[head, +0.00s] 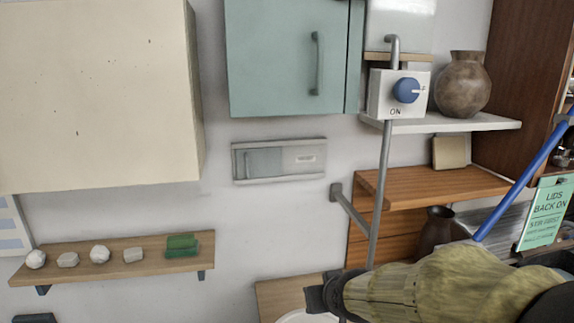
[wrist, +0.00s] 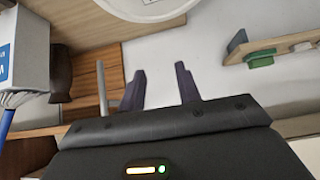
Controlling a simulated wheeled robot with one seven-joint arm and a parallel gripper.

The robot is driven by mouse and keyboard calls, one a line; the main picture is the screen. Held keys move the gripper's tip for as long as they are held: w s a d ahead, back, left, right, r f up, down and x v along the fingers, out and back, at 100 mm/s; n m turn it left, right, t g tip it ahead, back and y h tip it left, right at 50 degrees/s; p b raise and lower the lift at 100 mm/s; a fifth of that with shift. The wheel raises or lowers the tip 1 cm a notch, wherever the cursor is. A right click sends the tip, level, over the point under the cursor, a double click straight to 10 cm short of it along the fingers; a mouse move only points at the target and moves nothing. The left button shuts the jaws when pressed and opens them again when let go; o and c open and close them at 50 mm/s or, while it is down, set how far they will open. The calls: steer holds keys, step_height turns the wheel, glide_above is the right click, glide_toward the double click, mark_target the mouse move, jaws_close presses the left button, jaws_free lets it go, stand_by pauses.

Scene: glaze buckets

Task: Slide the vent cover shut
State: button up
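The vent (head: 279,160) is a wide, low grey frame on the wall below the teal cabinet. Its grey-green cover panel (head: 262,162) with a small upright handle sits in the left part. The right part shows a paler surface with a small light mark; I cannot tell if this is the opening. My gripper (head: 318,297) is low in the head view, below and right of the vent and well apart from it. In the wrist view my gripper (wrist: 160,82) has its two dark fingers spread with nothing between them. The vent does not show in the wrist view.
A grey pipe (head: 380,190) with a wall bracket rises right of the vent. A cream cabinet (head: 95,100) juts out at left. A shelf (head: 110,262) holds pale lumps and a green block. A white round rim (head: 305,317) lies below my gripper. Wall around the vent is clear.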

steer(key=s+d+f+m+g+h, duration=0.2)
steer(key=s+d+f+g, duration=0.45)
steer(key=s+f, duration=0.45)
step_height(320, 180, down, 10)
steer(key=s+b, duration=0.1)
steer(key=b, duration=0.9)
steer(key=shift+s+d+r, duration=0.25)
steer(key=shift+s+d, duration=0.15)
steer(key=shift+d, duration=0.05)
steer(key=shift+t, duration=0.25)
